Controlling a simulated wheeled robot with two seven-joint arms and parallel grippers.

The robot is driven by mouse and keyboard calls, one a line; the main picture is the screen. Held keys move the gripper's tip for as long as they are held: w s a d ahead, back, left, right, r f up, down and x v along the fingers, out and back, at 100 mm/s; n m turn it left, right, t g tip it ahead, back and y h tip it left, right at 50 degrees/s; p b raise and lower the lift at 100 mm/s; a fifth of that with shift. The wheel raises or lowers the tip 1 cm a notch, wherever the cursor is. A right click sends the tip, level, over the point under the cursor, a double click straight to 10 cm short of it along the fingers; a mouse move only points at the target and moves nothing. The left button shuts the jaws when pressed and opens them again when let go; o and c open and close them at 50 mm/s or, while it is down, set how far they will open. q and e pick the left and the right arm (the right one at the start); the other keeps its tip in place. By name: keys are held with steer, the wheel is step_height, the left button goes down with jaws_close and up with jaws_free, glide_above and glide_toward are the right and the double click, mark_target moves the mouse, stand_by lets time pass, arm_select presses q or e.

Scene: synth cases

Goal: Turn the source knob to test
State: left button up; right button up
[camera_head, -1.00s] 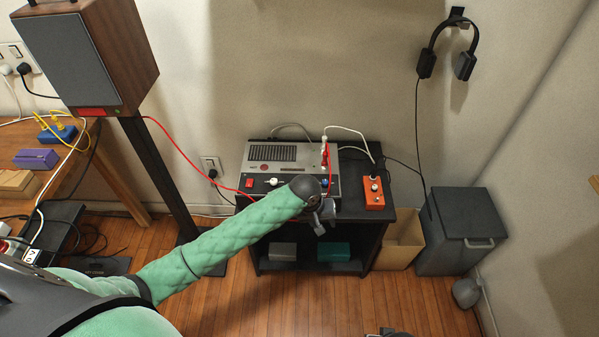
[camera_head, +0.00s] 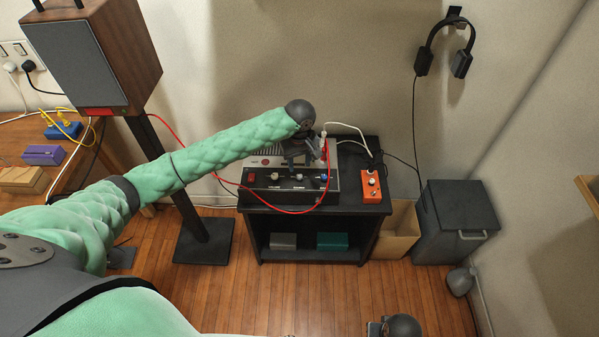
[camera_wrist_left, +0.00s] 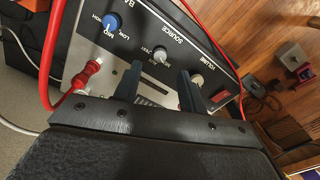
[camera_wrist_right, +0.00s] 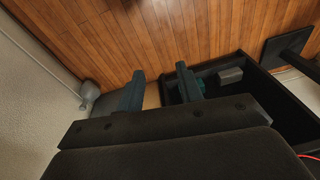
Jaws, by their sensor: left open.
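The source knob (camera_wrist_left: 160,54) is a small grey knob under the printed word SOURCE on the front panel of a grey unit (camera_head: 346,180). It sits between the blue knob (camera_wrist_left: 112,22) and the pale volume knob (camera_wrist_left: 197,80). I cannot read which mark its pointer faces. My left gripper (camera_wrist_left: 158,76) is open and empty. Its fingers point toward the panel, one on each side of the source knob in the left wrist view, apparently short of it. In the head view the left gripper (camera_head: 296,163) hangs over the unit. My right gripper (camera_wrist_right: 160,76) is open and empty, over the floor.
A red cable (camera_head: 306,210) loops down across the unit's front; red and white plugs (camera_wrist_left: 88,72) stand close to the left gripper. A red switch (camera_wrist_left: 222,95) is beside the volume knob. An orange box (camera_head: 371,186) stands right of the unit on the black stand (camera_head: 355,215).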

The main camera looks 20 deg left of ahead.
mark_target(300, 176)
arm_select(q)
steer(key=shift+f+p, duration=0.5)
steer(key=shift+f, duration=2.45)
arm_select(e)
steer(key=shift+s+d+f, duration=0.1)
steer(key=shift+s+f, duration=0.05)
steer(key=shift+f, duration=1.05)
steer(key=shift+s+d+f, duration=0.1)
steer(key=shift+f, duration=1.1)
arm_select(q)
jaws_close()
